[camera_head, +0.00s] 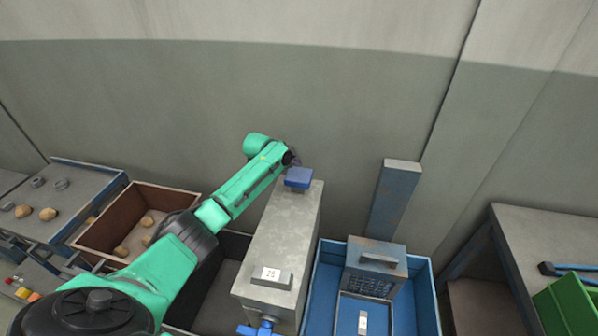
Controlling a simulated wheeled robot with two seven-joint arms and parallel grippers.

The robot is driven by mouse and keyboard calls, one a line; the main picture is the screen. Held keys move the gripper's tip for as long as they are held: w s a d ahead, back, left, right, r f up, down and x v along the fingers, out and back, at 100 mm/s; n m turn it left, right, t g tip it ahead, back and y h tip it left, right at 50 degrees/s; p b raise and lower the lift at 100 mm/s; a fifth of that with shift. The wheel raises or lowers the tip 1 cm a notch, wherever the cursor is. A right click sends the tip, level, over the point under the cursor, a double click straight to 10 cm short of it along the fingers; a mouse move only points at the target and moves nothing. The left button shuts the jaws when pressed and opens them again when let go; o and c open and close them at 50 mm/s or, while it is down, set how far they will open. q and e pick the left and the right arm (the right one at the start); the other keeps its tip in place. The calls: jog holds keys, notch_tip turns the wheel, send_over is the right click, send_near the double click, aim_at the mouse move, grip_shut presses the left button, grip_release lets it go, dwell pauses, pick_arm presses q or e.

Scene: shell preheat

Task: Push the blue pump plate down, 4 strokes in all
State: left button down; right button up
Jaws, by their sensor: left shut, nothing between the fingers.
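The blue pump plate (298,179) is at the far end of the top of a tall grey metal box. My left arm reaches in from the left, and my left gripper (295,162) is at the far edge of the plate in the picture. Only a small dark part of it shows, and its fingers are mostly hidden by the plate and the arm. It is shut and empty. I cannot tell whether it touches the plate. My right gripper is not in view.
The grey box (284,230) carries a small label reading 25 (271,274) and a blue valve (262,329) at its near end. A blue bin (428,290) with a metal unit is to its right. A brown crate (180,195) with lumps stands left.

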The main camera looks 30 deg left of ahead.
aim_at(296, 175)
pick_arm(q)
jog(key=shift+r+p, duration=0.95)
jog(key=shift+r, duration=0.65)
jog(key=shift+f, duration=0.1)
dwell(1.0)
jog(key=shift+r+m, duration=0.2)
jog(key=shift+m, duration=0.1)
jog(key=r+m, duration=0.1)
jog(key=m, duration=0.4)
jog(key=r+m, duration=0.1)
jog(key=m, duration=0.4)
jog(key=r+m+y+p, duration=0.1)
jog(key=m, duration=0.5)
jog(key=shift+s+d+r, duration=0.1)
jog(key=shift+d+r, duration=0.15)
jog(key=shift+d, duration=0.1)
jog(key=shift+f, duration=0.1)
